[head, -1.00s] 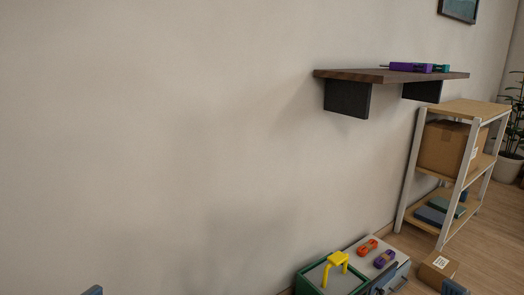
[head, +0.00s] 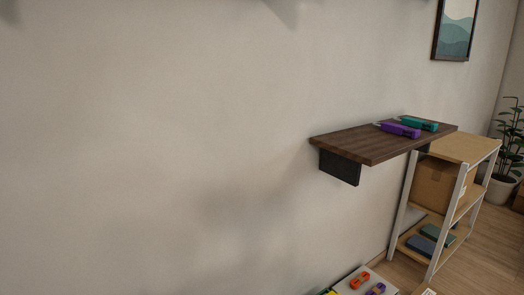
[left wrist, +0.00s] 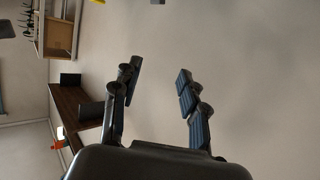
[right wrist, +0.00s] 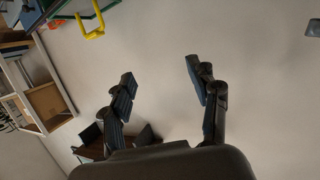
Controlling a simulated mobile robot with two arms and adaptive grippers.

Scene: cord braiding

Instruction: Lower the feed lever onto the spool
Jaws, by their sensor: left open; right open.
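A yellow bent-bar piece (right wrist: 92,22) stands at a green-edged tray (right wrist: 75,8) at the top of the right wrist view. Only a sliver of yellow (head: 330,293) shows at the bottom edge of the head view. I cannot tell for sure whether it is the feed lever, and I make out no spool. My left gripper (left wrist: 160,78) and my right gripper (right wrist: 161,78) are both open and empty, with bare wall beyond their fingers. Both are apart from the yellow piece. Neither gripper shows in the head view.
A dark wall shelf (head: 350,146) holds a purple tool (head: 400,130) and a teal tool (head: 420,124). Below it, an orange piece (head: 360,280) and a small purple piece (head: 376,289) lie on a pale surface. A rack (head: 462,150) with a cardboard box (head: 438,184) stands right.

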